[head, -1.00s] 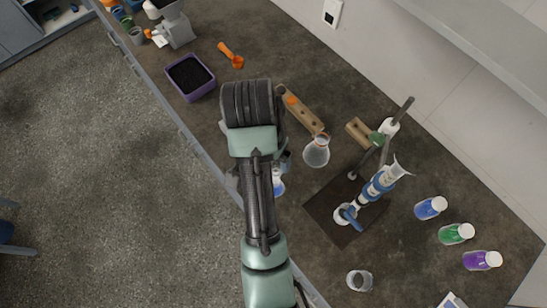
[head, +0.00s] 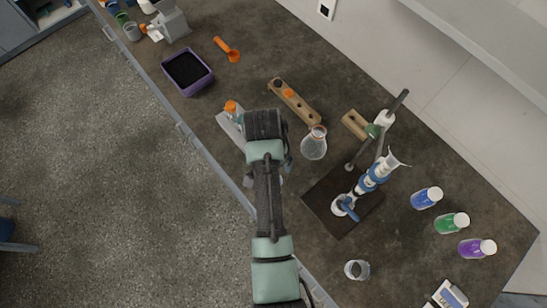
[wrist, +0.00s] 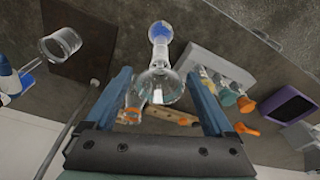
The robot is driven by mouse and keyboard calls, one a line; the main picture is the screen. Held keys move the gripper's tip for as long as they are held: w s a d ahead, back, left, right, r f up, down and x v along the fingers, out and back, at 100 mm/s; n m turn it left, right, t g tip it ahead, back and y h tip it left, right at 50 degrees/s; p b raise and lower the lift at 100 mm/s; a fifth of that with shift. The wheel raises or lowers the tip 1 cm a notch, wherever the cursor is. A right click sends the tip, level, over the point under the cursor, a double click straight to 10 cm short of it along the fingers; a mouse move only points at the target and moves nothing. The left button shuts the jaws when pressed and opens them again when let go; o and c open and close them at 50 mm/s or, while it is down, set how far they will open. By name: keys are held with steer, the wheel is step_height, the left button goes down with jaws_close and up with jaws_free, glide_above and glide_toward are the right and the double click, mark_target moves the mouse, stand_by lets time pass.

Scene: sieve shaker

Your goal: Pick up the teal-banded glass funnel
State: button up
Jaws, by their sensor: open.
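In the wrist view a clear, flaring glass piece (wrist: 160,88), which looks like the funnel, lies between my fingers in the picture. Its narrow part points toward a small glass vessel with blue liquid (wrist: 160,33). My gripper (wrist: 159,75) is open, with one blue finger on each side of the glass and no visible contact. In the head view my arm hides the funnel, the blue vessel and most of my gripper.
A conical flask (head: 313,146) and a wooden rack (head: 296,103) stand close by. A pale tray (head: 228,124) with several small items is beside my gripper. A stand with a blue-banded column (head: 372,178) and a beaker (head: 357,270) are to the right.

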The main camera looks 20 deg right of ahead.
steer(key=shift+f, duration=0.1)
steer(key=c, duration=1.3)
